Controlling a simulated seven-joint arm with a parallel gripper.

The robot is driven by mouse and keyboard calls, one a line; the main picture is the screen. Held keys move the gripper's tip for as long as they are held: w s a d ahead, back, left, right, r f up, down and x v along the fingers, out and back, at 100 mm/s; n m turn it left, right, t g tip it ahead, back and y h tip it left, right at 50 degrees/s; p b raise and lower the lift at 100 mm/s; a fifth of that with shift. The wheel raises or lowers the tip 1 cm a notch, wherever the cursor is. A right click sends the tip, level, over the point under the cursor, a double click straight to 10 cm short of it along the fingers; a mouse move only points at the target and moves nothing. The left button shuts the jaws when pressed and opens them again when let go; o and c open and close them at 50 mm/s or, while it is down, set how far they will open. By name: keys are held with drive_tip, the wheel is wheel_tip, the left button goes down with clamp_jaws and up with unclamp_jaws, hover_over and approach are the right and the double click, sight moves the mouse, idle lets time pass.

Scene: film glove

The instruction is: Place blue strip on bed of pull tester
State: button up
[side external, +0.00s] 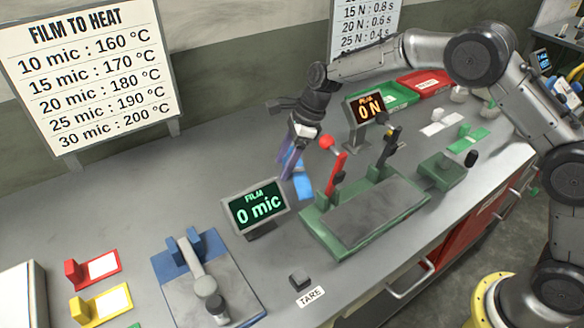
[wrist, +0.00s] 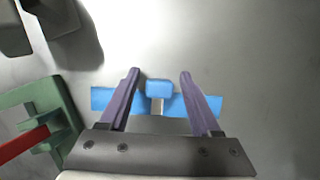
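The blue strip (wrist: 204,104) lies on the bench, with a raised blue tab (wrist: 159,89) at its middle. In the side view the strip (side external: 303,186) is partly hidden behind my gripper. My gripper (side external: 289,163) points down over it with purple fingers. In the wrist view the open fingers (wrist: 158,84) stand either side of the tab, with gaps on both sides. A green-framed machine with an empty grey bed (side external: 378,214) and a red lever (side external: 337,165) stands to the right. An orange "0 N" display (side external: 369,108) is behind it, so it appears to be the pull tester.
A "0 mic" display (side external: 257,207) stands in front of my gripper, near a blue-based gauge (side external: 240,292). Red (side external: 101,265) and yellow (side external: 109,304) tabbed pieces lie at front left. Green (side external: 395,97) and red (side external: 427,82) trays are at the back. The bench's left middle is clear.

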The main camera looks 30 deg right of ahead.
clamp_jaws()
drive_tip(key=shift+r, duration=0.15)
